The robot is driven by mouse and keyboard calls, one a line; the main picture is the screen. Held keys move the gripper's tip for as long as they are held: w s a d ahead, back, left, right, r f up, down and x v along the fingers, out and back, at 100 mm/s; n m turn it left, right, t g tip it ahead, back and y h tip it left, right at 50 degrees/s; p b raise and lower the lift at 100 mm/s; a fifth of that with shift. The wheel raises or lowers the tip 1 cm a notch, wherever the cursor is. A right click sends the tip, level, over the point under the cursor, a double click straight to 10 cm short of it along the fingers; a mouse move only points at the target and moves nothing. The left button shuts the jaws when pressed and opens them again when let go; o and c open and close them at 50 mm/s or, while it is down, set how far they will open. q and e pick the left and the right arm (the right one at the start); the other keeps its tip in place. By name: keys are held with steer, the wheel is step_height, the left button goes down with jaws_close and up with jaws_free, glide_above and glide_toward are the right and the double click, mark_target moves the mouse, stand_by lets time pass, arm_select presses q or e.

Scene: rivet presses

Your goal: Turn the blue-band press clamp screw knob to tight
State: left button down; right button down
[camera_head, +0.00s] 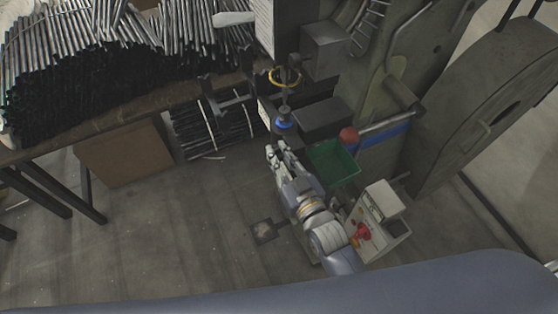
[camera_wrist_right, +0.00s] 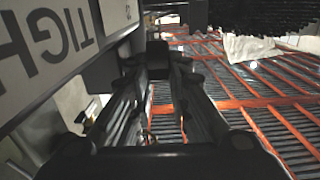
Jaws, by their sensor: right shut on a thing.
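The blue-band press (camera_head: 385,135) stands right of centre in the head view, with a blue band on its body below a red ball-ended lever. My right gripper (camera_head: 275,152) reaches up to the front of the press, below a blue collar on its spindle. In the right wrist view the fingers (camera_wrist_right: 158,75) are shut on a small dark block, which I take as the clamp screw knob (camera_wrist_right: 158,54). A white plate with "TIGHT" lettering (camera_wrist_right: 45,45), seen upside down, is beside it at the left. The knob is hidden in the head view. My left gripper is not in view.
A green tray (camera_head: 333,163) is close to the right of my right gripper. A control box (camera_head: 378,212) with a red button stands nearer. A bench (camera_head: 120,125) with stacked metal rods is at the left. The floor at front left is mostly clear.

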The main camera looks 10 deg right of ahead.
stand_by(0.4)
steer(key=c, duration=1.5)
jaws_free()
steer(key=v, duration=1.2)
steer(key=shift+f, duration=0.1)
